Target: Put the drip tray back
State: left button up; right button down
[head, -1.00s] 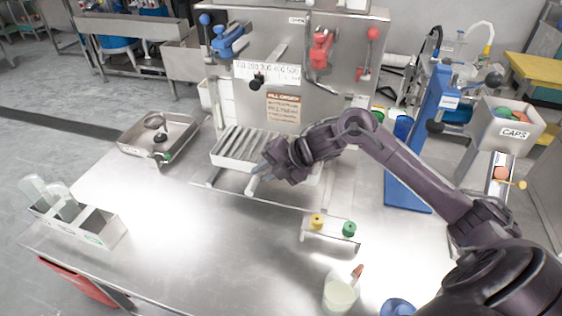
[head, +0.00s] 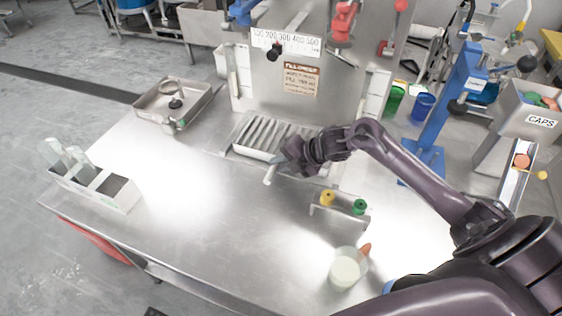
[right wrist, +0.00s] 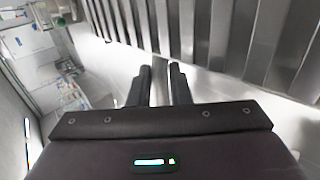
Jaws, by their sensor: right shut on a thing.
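The drip tray (head: 245,148) is a shallow metal tray with slats across its top, low in front of the steel machine (head: 252,88). Its pale front handle (head: 268,176) sticks out toward the table's front edge. My right gripper (head: 277,166) is shut on this handle and covers the tray's front right part. In the right wrist view, the two dark fingers (right wrist: 166,84) close around a bright strip, with the tray's slats (right wrist: 200,35) just beyond. I cannot tell whether the tray is fully seated. My left gripper is out of view.
A small rack with yellow and green knobs (head: 340,208) stands close to the right of my gripper. A cup of pale liquid (head: 346,270) is nearer the front. A metal pan (head: 190,92) and a divided bin (head: 122,192) stand left. The table's left middle is clear.

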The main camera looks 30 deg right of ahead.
jog(key=c, duration=1.3)
grip_release()
jog(key=shift+c, duration=0.2)
jog(key=b+v, duration=0.1)
jog(key=v, duration=1.1)
jog(key=shift+f, duration=0.1)
